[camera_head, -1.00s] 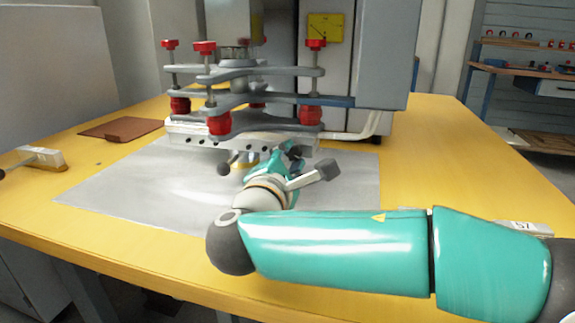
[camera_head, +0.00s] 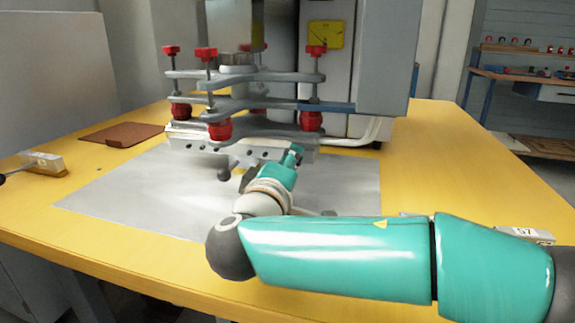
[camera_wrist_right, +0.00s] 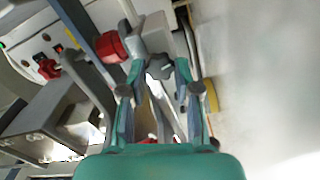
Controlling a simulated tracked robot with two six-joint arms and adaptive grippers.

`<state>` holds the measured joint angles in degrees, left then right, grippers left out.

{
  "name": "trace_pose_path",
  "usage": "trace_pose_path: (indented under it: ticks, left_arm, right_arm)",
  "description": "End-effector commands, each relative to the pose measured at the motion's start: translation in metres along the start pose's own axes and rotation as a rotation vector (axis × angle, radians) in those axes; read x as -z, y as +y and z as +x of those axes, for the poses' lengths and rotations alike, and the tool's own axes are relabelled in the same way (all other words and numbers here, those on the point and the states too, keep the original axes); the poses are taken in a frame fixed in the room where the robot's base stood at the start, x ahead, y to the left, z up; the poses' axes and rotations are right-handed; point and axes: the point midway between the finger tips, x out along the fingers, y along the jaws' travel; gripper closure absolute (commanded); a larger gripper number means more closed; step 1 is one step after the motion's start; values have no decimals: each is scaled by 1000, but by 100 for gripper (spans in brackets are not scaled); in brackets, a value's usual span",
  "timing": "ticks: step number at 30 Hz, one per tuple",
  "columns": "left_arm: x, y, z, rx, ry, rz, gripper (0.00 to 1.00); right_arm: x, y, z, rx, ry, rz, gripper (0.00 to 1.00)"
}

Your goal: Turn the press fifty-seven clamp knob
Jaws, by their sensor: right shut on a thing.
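The press (camera_head: 245,95) stands at the back of the yellow table, with stacked grey plates and red knobs. My right gripper (camera_head: 296,151) is at the press's front lower edge, its wrist rolled to one side. In the right wrist view its two fingers (camera_wrist_right: 160,76) close on a small dark grey clamp knob (camera_wrist_right: 160,67). In the head view the gripper and arm hide this knob. A plate marked 57 (camera_head: 523,231) lies at the table's right edge, partly behind my right arm. My left gripper is not in view.
A dark ball-ended handle (camera_head: 223,174) sticks out in front of the press, left of my gripper. A grey sheet (camera_head: 140,195) covers the middle of the table and is mostly clear. A brown pad (camera_head: 120,134) and a small block tool (camera_head: 42,162) lie at left.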

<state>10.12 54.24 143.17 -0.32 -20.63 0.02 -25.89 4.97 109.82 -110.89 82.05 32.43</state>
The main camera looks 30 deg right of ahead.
Motion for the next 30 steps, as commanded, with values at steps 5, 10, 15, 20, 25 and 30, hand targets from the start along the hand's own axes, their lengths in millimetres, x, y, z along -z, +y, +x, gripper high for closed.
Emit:
trace_pose_path:
  ticks: [5,10,15,20,25,30]
  left_arm:
    - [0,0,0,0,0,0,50]
    - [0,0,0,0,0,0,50]
    - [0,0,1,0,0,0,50]
    - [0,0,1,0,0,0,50]
    - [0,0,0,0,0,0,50]
    - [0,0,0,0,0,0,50]
  right_arm:
    - [-4,-3,1,5,-12,58,100]
    - [-4,-3,1,5,-12,82,100]
    - [-4,-3,1,5,-12,85,100]
    - [-4,-3,1,5,-12,84,100]
    - [-3,-3,1,4,-10,84,47]
    - [-2,-2,0,3,-6,85,44]
